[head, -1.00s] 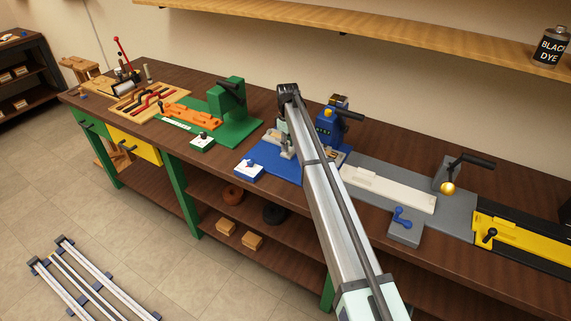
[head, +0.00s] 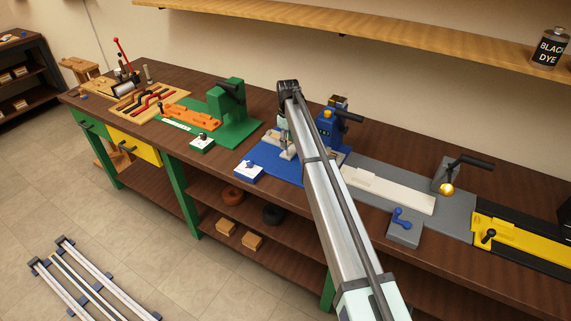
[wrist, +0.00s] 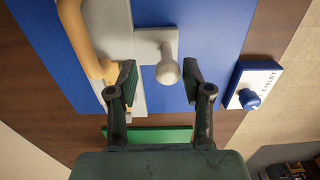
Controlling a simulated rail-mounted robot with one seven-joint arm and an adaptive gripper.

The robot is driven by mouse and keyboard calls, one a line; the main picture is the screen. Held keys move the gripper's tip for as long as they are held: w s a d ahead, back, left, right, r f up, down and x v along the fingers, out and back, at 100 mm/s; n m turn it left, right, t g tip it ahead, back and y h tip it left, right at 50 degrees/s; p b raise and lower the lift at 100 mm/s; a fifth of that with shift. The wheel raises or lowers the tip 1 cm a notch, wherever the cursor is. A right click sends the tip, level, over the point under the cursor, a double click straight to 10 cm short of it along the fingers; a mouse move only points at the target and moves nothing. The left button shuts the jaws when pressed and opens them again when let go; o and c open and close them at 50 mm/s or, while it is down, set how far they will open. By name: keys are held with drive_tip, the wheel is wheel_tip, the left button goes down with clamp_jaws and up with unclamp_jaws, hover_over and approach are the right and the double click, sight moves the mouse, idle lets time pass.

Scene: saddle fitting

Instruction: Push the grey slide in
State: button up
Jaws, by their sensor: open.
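The grey slide (wrist: 150,44) lies on the blue base plate (wrist: 207,35) in the wrist view. It is a short pale grey plate with a round grey ball knob (wrist: 168,74). My gripper (wrist: 160,80) is open. Its two dark fingers stand on either side of the knob, with gaps, and do not close on it. In the head view my gripper (head: 288,153) is low over the blue station's base plate (head: 262,158), and my arm hides much of that station.
A white block with a blue knob (wrist: 251,99) sits right of the fingers. A long pale strip with a tan curved part (wrist: 88,50) lies on the left. The blue press (head: 327,122) stands behind my arm. The green station (head: 232,108) is to the left.

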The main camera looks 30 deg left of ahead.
drive_tip(key=shift+r+p, duration=0.65)
drive_tip(key=shift+r, duration=1.5)
drive_tip(key=shift+s, duration=0.1)
